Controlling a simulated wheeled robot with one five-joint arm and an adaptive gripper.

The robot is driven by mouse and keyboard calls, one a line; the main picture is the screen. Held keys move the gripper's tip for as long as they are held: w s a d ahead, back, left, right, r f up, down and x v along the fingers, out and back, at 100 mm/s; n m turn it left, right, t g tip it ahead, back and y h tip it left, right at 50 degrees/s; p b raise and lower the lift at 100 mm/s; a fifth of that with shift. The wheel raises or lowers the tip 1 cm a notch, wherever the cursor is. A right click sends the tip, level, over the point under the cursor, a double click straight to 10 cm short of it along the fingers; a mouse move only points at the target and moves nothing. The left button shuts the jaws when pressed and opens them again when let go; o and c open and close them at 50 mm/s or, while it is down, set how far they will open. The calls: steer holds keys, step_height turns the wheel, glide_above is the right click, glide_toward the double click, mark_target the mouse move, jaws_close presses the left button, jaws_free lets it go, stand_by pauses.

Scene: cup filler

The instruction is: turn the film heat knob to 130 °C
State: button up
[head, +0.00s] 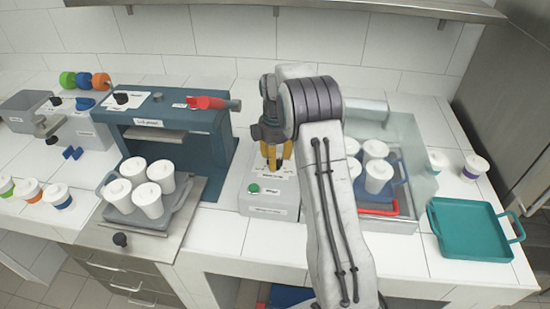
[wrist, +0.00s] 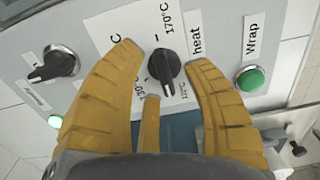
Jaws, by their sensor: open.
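The film heat knob (wrist: 163,66) is a black knob on a white dial plate, with "heat" printed beside it. One printed mark reads 170 °C; the other marks are partly covered or hard to read. I cannot tell exactly which mark the knob points to. My gripper (wrist: 166,62) is open, its yellow fingers on both sides of the knob and a third finger below it in the picture. I see no clear contact. In the head view my gripper (head: 276,158) points down at the grey control box (head: 270,210) and hides the knob.
Left of the box stands a blue press (head: 165,120); a clear-walled case (head: 405,140) with white cups stands right. A teal tray (head: 470,230) lies far right.

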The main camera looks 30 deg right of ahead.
steer(key=shift+f, duration=0.25)
jaws_close()
stand_by(0.4)
